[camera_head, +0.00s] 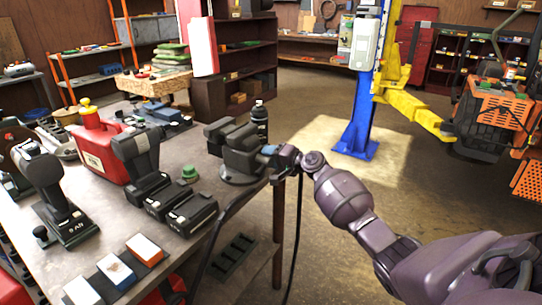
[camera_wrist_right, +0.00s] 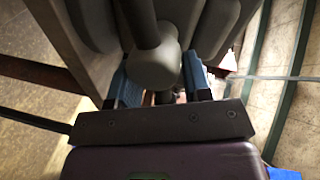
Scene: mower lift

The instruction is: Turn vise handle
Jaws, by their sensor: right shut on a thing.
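The grey vise (camera_head: 242,152) stands at the right corner of the workbench. My right arm comes in from the right, and its gripper (camera_head: 270,152) is at the vise's right side, on the handle. In the right wrist view the vise handle (camera_wrist_right: 150,25) is a grey bar with a rounded hub (camera_wrist_right: 155,68). The blue-padded fingers of my right gripper (camera_wrist_right: 160,90) are on either side of the hub's lower part, shut on the handle. The exact contact is partly hidden. My left gripper is not in view.
The workbench (camera_head: 200,145) holds cordless drills (camera_head: 138,155), black batteries (camera_head: 192,213), a red fuel can (camera_head: 100,145) and a dark bottle (camera_head: 260,120) behind the vise. A blue and yellow lift post (camera_head: 362,115) and an orange mower (camera_head: 505,105) stand right. Open floor lies between.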

